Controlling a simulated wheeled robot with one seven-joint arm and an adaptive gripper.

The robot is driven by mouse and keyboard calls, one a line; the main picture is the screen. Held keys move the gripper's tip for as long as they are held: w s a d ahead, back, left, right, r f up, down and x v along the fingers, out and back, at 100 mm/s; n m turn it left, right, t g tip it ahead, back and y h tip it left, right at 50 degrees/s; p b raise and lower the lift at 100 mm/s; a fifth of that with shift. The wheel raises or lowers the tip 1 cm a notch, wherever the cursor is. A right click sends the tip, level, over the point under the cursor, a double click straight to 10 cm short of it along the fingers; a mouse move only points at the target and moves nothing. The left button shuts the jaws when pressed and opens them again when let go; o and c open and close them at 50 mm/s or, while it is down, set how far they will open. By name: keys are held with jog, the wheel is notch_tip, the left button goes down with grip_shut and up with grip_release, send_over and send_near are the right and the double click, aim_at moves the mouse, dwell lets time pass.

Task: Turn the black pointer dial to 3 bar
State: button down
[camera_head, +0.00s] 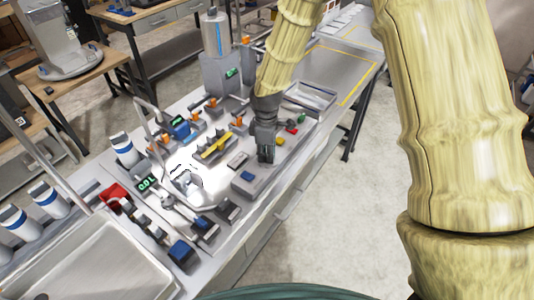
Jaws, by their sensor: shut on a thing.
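My gripper (265,152), dark grey, reaches down to the right part of the bench, fingers pointing down. It is shut at a grey fixture and appears to hold the black pointer dial. The fingers cover the dial, so its pointer and scale cannot be read. A grey box with a blue top piece (248,175) stands just left of and nearer than the fingers.
The bench is crowded with small fixtures: a yellow-handled one (216,145), a red part (115,196), a green display (147,183) and a grey tray (316,97). A tall dispenser (215,50) stands behind. A sink (95,265) is at the lower left.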

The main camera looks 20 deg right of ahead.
jog(key=shift+w+r, duration=0.15)
jog(key=shift+w, duration=0.05)
jog(key=c, duration=1.5)
grip_release()
jog(key=shift+o, duration=0.2)
jog(key=shift+s, duration=0.1)
notch_tip(320, 180, up, 12)
jog(key=shift+d, duration=0.1)
